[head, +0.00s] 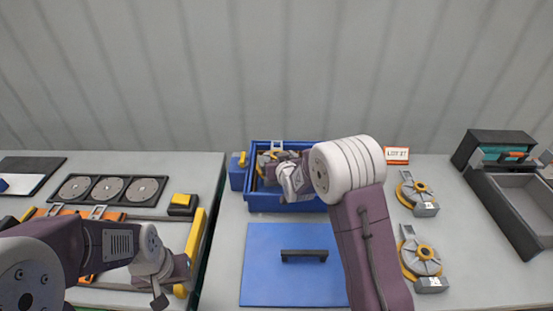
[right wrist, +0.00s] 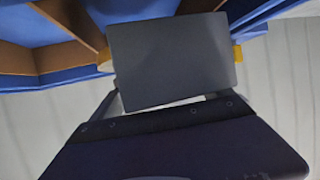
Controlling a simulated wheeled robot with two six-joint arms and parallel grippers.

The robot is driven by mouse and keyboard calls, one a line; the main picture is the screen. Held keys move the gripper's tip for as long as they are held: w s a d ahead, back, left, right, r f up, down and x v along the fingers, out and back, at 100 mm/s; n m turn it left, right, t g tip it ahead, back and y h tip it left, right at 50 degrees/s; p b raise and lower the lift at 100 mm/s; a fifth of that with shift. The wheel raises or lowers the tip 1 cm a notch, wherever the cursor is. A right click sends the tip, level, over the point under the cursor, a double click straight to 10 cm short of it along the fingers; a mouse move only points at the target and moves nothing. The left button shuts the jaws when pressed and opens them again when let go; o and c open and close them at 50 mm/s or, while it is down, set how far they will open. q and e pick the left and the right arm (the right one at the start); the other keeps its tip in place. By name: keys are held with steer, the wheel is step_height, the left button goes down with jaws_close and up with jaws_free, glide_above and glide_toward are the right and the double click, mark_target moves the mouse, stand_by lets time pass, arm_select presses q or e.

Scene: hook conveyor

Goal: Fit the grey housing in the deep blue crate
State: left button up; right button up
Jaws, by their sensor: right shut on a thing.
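The deep blue crate (head: 262,204) stands at the back middle of the table, its inside split by brown dividers, which also show in the right wrist view (right wrist: 75,20). My right gripper (head: 277,170) is over the crate, partly hidden by its own wrist. It is shut on a grey housing with yellow parts, whose flat grey face (right wrist: 172,62) fills the middle of the right wrist view. How deep the housing sits in the crate is hidden. Two similar housings lie to the right, one further back (head: 420,197) and one nearer (head: 424,262). My left gripper (head: 160,296) is low at the left; its fingers are unclear.
A blue panel with a black handle (head: 265,285) lies in front of the crate. A small blue box (head: 237,178) adjoins the crate's left side. A sign (head: 397,155) stands behind right. Dark bins (head: 520,215) stand far right. A disc tray (head: 110,190) lies left, across a gap.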

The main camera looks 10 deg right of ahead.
arm_select(q)
steer(key=shift+f+b, duration=0.45)
steer(key=shift+b, duration=0.1)
arm_select(e)
steer(key=shift+f, duration=0.5)
